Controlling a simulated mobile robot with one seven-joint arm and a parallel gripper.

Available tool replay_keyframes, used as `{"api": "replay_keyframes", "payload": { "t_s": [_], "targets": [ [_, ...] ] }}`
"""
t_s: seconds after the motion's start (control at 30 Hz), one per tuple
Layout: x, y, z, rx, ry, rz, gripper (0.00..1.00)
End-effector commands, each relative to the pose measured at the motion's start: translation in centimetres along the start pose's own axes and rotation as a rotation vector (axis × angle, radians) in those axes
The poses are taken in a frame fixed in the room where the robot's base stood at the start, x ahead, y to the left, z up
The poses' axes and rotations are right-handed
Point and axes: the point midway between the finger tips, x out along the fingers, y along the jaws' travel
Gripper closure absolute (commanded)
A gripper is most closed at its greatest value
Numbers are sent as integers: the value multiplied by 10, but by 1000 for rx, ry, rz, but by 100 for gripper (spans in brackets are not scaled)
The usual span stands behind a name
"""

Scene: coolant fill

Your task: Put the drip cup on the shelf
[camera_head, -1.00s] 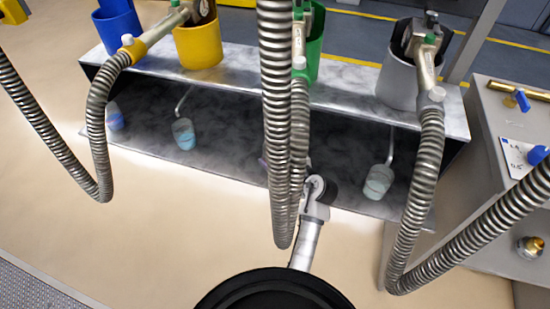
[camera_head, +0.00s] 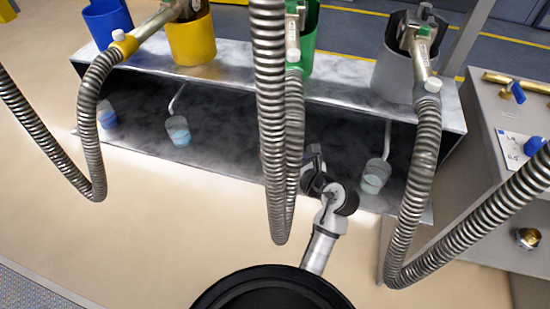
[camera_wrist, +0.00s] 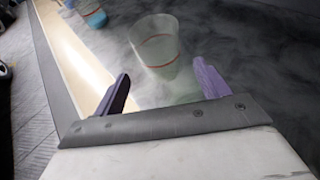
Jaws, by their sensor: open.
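In the wrist view a clear cup (camera_wrist: 155,45) with a red line and a little pale green liquid stands just beyond my fingertips. My gripper (camera_wrist: 160,72) is open, its two purple fingers apart, with nothing held. In the head view my gripper (camera_head: 314,152) is low at the front of the dark recess, right of the middle hoses. Hoses hide part of the recess. The metal shelf (camera_head: 345,98) runs above it.
Blue (camera_head: 107,24), yellow (camera_head: 190,42), green (camera_head: 309,30) and grey (camera_head: 392,76) holders stand on the shelf. Ribbed hoses (camera_head: 272,120) hang close to my arm. A grey cabinet (camera_head: 485,150) stands at the right. The beige floor in front is open.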

Motion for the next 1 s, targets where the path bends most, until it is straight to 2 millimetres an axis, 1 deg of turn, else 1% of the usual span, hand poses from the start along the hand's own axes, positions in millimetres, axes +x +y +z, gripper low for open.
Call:
{"api": "replay_keyframes", "payload": {
  "t_s": [0.03, 0.1, 0.2, 0.3, 0.57, 0.63, 0.67, 0.77, 0.83, 0.87, 0.9, 0.93, 0.97, 1.0],
  "targets": [
    [-10, 0, -1, -1, 0, -3, 25],
    [-22, 0, -1, -1, 0, -2, 25],
    [-35, 0, -1, 0, 0, -2, 25],
    [-42, 0, 0, 1, 0, -1, 25],
    [-45, 0, 0, 0, 1, 0, 25],
    [-43, 3, 6, -3, -14, 9, 25],
    [-40, 6, 12, -6, -31, 19, 25],
    [-28, 28, 53, -20, -143, 89, 25],
    [-20, 57, 99, -19, -273, 183, 25],
    [-18, 74, 122, -14, -338, 236, 25],
    [-18, 99, 155, 2, -430, 320, 25],
    [-21, 119, 178, 21, -498, 391, 25],
    [-26, 140, 201, 47, -564, 467, 25],
    [-36, 168, 230, 89, -648, 577, 25]
  ]
}}
